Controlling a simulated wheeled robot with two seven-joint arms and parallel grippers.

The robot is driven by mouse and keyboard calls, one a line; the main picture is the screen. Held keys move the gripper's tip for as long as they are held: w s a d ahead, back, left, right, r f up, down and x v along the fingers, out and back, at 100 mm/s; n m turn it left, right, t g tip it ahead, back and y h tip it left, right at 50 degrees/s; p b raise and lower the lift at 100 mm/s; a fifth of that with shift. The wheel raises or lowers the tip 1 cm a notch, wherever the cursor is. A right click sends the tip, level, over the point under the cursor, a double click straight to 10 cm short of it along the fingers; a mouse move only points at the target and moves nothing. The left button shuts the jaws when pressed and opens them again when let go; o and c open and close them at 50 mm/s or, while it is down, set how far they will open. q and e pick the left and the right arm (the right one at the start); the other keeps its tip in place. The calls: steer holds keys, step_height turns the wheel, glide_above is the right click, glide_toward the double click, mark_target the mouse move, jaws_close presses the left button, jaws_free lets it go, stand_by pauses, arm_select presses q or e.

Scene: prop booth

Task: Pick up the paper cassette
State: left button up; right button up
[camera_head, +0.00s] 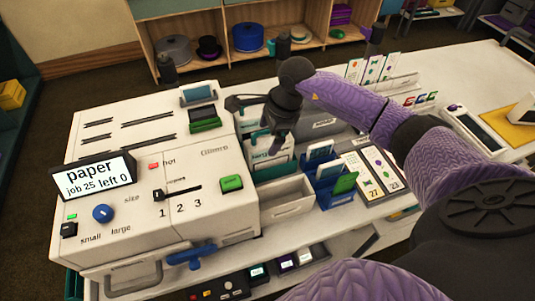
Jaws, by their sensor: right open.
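A white printing machine (130,150) stands at the left, its screen (92,176) reading "paper", "job 25 left 0". An open white tray-like box (286,205), which may be the paper cassette, sits against the machine's right side; I cannot tell for sure which part is the cassette. My right gripper (265,122) is open and empty, above and behind that box, over the paper packs (268,150). I cannot tell whether its fingertips touch the packs. My left gripper is not in view.
A blue holder (333,197) with cards and a numbered card board (372,178) stand right of the box. A blue lever (192,256) sticks out of the machine's front. Small dark devices (285,262) line the lower ledge.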

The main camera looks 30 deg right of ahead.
steer(key=shift+x, duration=0.9)
jaws_close()
